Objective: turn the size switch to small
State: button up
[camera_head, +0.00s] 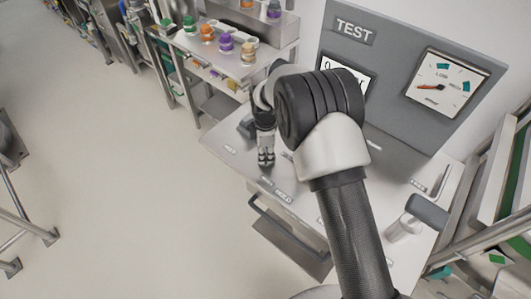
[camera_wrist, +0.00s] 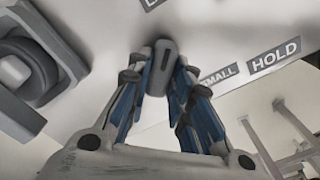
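The size switch (camera_wrist: 172,82) is a small grey handle with a dark mark, on the pale worktop in the wrist view. The label SMALL (camera_wrist: 219,75) is to its right, partly covered by a finger. A label starting with L (camera_wrist: 152,3) is cut off at the top edge. The switch is hidden there by the gripper.
A HOLD label (camera_wrist: 274,55) lies right of SMALL. A dark square fixture with a round part (camera_wrist: 28,65) is at the left. In the head view, a grey TEST panel (camera_head: 400,40) with a dial (camera_head: 439,86) stands behind the worktop. A shelf with coloured jars (camera_head: 225,44) is further back.

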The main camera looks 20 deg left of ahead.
grip_shut()
jog(key=shift+m, duration=0.3)
jog(key=m, duration=0.3)
jog(key=shift+m, duration=0.4)
jog(key=m, duration=0.4)
jog(key=shift+m, duration=0.3)
jog(key=m, duration=0.8)
jog(key=shift+m, duration=0.3)
